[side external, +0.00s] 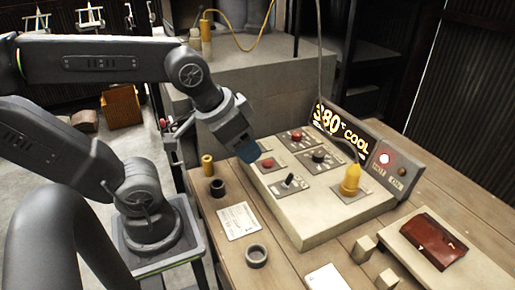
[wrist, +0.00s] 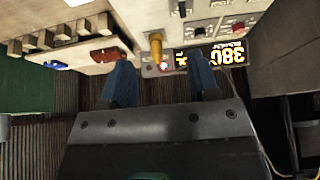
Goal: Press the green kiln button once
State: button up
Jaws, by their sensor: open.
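The kiln control box (side external: 310,220) stands on the wooden bench with a sloped top of switch plates. A red button (side external: 267,163) is on the plate nearest my gripper, and another red button (side external: 296,136) is at the back. I see no green button in either view; my gripper may hide part of the panel's left edge. My gripper (side external: 246,152), with blue fingertips, hangs over the left edge of the box. In the wrist view my gripper (wrist: 162,80) is open, with nothing between the fingers. Contact with the panel cannot be told.
A black knob (side external: 318,156), a black toggle (side external: 289,181) and a yellow lever (side external: 350,182) rise from the panel. A dark red item (side external: 433,240) lies on a board at right.

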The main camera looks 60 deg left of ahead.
grip_shut()
dwell(0.3)
dwell(1.1)
